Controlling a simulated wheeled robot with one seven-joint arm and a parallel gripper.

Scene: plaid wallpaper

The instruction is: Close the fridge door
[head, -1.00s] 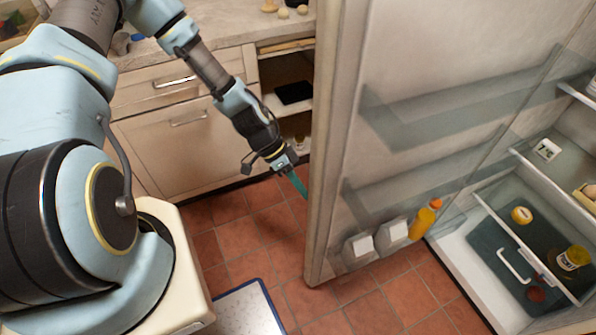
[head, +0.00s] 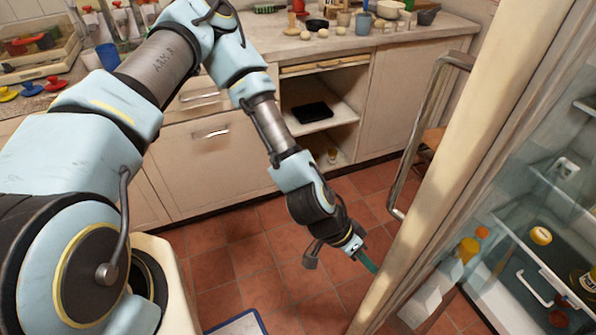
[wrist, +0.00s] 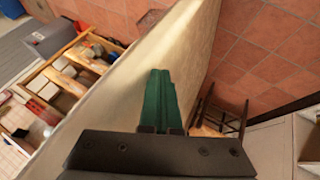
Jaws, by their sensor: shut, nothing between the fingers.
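The fridge door (head: 480,165) stands open at the right of the head view, seen nearly edge-on. Its long metal handle (head: 408,150) shows on the outer, left side. The open fridge (head: 565,195) is behind it at the far right. My gripper (head: 366,262) is low on the handle side, left of the door's edge, with its green fingers together and empty. In the wrist view the green fingers (wrist: 160,98) lie in front of the pale door panel (wrist: 110,100). Whether they touch it, I cannot tell.
Counter cabinets (head: 210,145) with an open niche (head: 320,115) line the back. An orange-capped bottle (head: 467,248) sits inside the door. A wooden chair (wrist: 218,120) is beyond the panel in the wrist view.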

